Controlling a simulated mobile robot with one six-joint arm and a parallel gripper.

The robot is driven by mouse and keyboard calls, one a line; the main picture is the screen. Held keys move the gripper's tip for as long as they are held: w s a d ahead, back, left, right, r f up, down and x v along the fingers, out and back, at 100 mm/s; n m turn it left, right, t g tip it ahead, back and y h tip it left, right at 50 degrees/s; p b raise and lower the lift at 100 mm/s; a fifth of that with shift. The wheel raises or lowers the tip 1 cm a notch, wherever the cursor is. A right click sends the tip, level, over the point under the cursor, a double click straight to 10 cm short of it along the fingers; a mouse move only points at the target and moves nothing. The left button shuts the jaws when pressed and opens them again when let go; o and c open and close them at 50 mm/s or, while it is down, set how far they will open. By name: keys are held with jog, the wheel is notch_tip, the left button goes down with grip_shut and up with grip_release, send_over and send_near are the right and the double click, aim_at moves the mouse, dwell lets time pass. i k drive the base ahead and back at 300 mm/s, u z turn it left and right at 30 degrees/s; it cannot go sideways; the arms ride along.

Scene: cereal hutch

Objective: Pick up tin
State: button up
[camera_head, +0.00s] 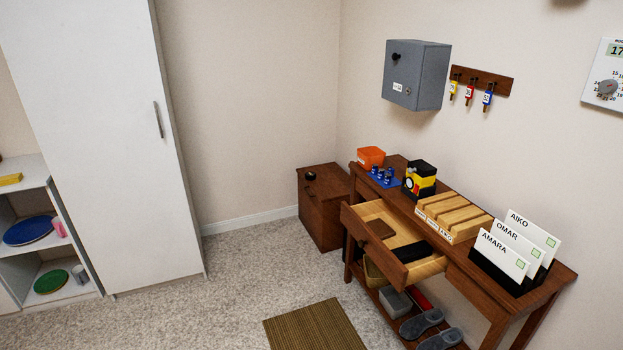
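No object is plainly marked as the tin. A grey box (395,302) sits on the low shelf under the wooden table and could also be one; I cannot tell from here. My gripper is not in view.
The white shelf (35,168) adjoins a tall closed cabinet (95,130). A green plate (51,281) and blue plate (28,231) lie on it. The wooden table's drawer (372,241) is pulled open. Shoes (421,322) lie below. Carpet (225,285) is clear around the mat (315,328).

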aim_at(310, 177)
jog(key=u, duration=0.6)
jog(key=i, duration=0.95)
jog(key=u, duration=1)
jog(key=i, duration=1.7)
jog(key=z, duration=0.25)
jog(key=i, duration=1.1)
jog(key=z, duration=0.5)
